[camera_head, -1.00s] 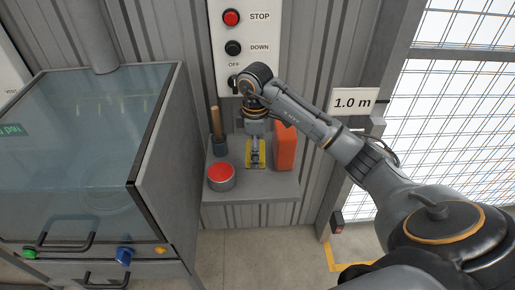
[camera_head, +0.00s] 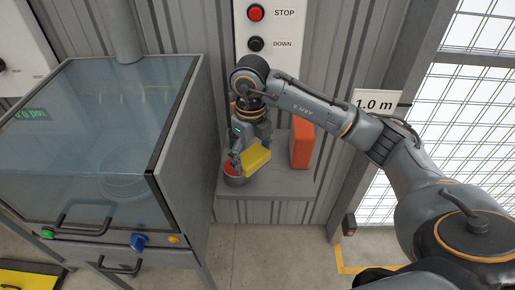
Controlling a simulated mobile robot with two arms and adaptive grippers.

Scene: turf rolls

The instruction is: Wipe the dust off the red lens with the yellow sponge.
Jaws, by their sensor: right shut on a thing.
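My right gripper (camera_head: 242,158) is shut on the yellow sponge (camera_head: 257,160) and holds it above the grey shelf, at the right edge of the red lens. The red lens (camera_head: 230,168) is the top of a round grey housing at the front left of the shelf (camera_head: 290,184). The gripper and sponge hide part of the lens. I cannot tell whether the sponge touches it, and any dust is too small to see. My left gripper is not in view.
An orange block (camera_head: 301,143) stands upright at the shelf's right, close to my right arm. A grey cabinet with a glass top (camera_head: 90,120) stands left of the shelf. A control panel (camera_head: 262,25) is on the wall behind. The shelf's front right is clear.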

